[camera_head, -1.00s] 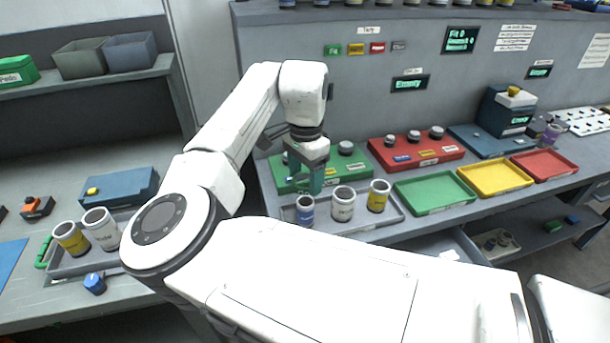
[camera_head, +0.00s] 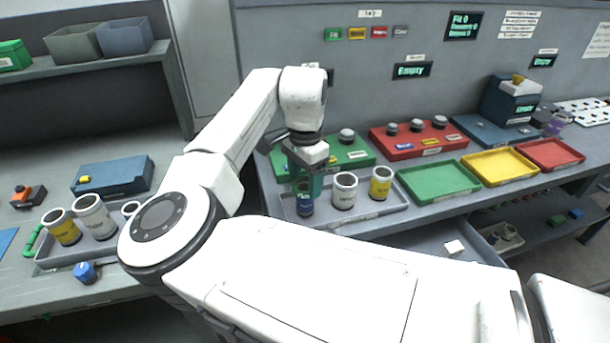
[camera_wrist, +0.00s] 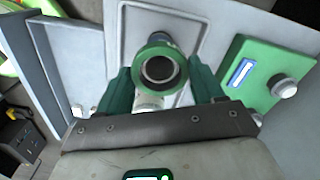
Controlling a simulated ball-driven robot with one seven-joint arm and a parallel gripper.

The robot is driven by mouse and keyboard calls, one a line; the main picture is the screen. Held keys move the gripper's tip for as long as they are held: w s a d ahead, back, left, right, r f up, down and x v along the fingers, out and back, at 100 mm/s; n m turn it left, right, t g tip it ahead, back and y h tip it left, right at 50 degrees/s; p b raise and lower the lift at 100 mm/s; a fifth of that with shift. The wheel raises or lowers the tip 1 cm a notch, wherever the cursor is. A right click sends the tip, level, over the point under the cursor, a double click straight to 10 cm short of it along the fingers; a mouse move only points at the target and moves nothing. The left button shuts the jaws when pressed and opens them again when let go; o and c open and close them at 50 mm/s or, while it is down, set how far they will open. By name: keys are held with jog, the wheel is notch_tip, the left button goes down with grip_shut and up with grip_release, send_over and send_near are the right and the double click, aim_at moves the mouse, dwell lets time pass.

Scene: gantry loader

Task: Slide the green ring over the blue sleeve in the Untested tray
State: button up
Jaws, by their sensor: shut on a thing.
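My gripper (camera_head: 306,180) is shut on the green ring (camera_wrist: 158,49), which sits between its green fingers in the wrist view. The gripper points down over the blue sleeve (camera_head: 305,206), at the left of the row in the grey tray. The ring is in line with the sleeve's top; a pale rim and dark bore show through it. The fingers hide the ring in the head view, so I cannot tell whether it is around the sleeve or just above it. The grey tray (camera_head: 372,216) also holds a white sleeve (camera_head: 344,191) and a yellow-banded sleeve (camera_head: 381,183).
A green block with knobs (camera_head: 350,154) stands close behind the tray, and a red one (camera_head: 418,140) to its right. Empty green (camera_head: 440,182), yellow (camera_head: 500,168) and red (camera_head: 548,154) trays lie further right. Another tray with sleeves (camera_head: 80,256) is on the left bench.

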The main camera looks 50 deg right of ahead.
jog(key=shift+f, duration=0.35)
jog(key=o, duration=1.3)
jog(key=shift+r, duration=0.1)
notch_tip(320, 180, up, 11)
jog(key=shift+f, duration=0.2)
